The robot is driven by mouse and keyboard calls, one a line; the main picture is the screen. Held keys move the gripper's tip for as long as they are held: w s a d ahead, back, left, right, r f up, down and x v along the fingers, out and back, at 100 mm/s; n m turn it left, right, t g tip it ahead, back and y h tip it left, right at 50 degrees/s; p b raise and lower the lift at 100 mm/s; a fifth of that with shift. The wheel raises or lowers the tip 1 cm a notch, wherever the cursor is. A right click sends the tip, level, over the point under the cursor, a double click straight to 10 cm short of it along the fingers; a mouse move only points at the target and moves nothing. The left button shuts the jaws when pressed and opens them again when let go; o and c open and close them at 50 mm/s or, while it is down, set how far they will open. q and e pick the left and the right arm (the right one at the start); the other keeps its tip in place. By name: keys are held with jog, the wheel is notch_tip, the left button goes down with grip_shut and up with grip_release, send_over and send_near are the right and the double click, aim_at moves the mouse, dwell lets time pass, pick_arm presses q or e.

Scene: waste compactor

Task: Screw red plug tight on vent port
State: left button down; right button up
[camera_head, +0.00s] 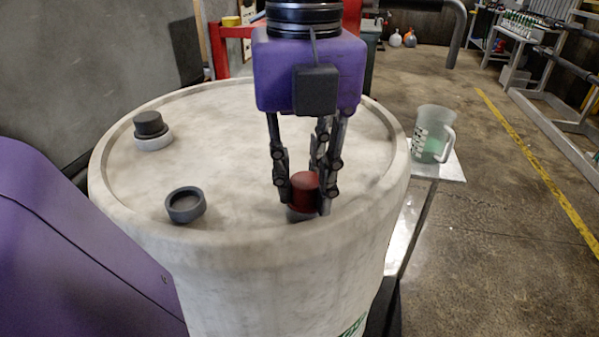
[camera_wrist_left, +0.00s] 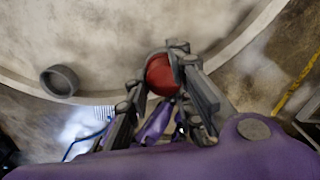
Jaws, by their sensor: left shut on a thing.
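The red plug (camera_head: 306,191) stands upright at the front right of the drum top, on a dark grey port (camera_head: 298,215) that shows just below it. My left gripper (camera_head: 304,196) points down from above and is shut on the red plug, with its fingers around the sides. The plug also shows between the fingers in the left wrist view (camera_wrist_left: 162,74). The fingers hide part of the plug and port, so I cannot tell how closely the plug is seated. My right gripper is not in view.
The pale drum (camera_head: 240,150) has a raised rim. A loose dark grey ring-shaped cap (camera_head: 185,205) lies on its top at the front left. A black-capped white port (camera_head: 151,130) is at the back left. A measuring jug (camera_head: 432,134) stands on a metal side table (camera_head: 447,168) at the right.

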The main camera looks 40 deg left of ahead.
pick_arm(q)
jog(key=shift+w+d+r+m, duration=0.15)
jog(key=shift+w+m, duration=0.15)
jog(key=shift+m, duration=0.5)
jog(key=m, duration=0.4)
jog(key=shift+p, duration=0.35)
jog(key=c, duration=1.9)
grip_release()
jog(key=o, duration=0.4)
jog(key=shift+w, duration=0.2)
jog(key=shift+o, duration=0.2)
jog(key=shift+s, duration=0.1)
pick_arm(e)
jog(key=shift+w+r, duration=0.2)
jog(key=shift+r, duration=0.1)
pick_arm(q)
jog(key=shift+s, duration=0.1)
jog(key=shift+c, duration=0.4)
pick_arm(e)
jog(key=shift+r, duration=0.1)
pick_arm(q)
jog(key=shift+r+p, duration=2.1)
jog(key=shift+r, duration=1.25)
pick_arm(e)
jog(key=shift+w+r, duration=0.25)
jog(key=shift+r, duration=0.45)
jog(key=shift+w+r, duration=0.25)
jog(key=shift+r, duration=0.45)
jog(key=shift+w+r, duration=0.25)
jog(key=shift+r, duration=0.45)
